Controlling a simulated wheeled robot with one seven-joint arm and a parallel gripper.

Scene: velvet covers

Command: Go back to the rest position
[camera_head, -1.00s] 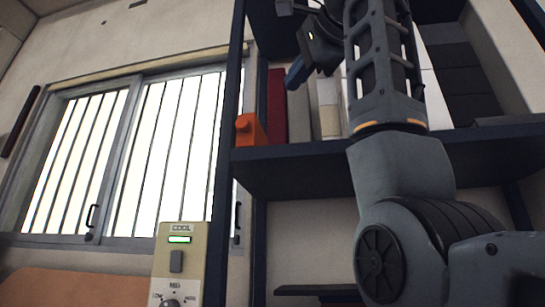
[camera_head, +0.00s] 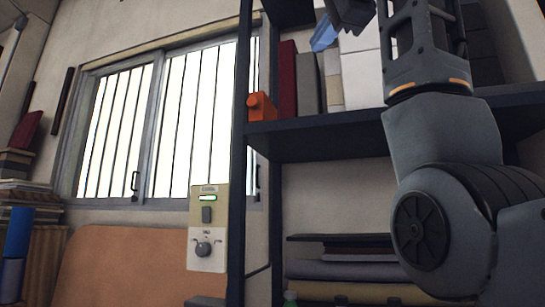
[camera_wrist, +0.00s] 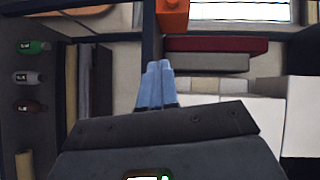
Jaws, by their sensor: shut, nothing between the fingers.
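My gripper (camera_head: 325,36) is at the top of the head view, in front of the books on the upper shelf. Its blue fingers show in the wrist view (camera_wrist: 155,85), side by side and closed together with nothing between them. My arm fills the right side of the head view. The wrist view looks along the shelf unit, with an orange object (camera_wrist: 172,14) beyond the fingertips.
A dark shelf unit (camera_head: 330,138) stands close around my arm. It holds the orange object (camera_head: 261,106), a red book (camera_head: 288,80) and grey books. A control panel (camera_head: 207,230) and a barred window (camera_head: 170,120) are left. Bottles (camera_wrist: 33,47) show in the wrist view.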

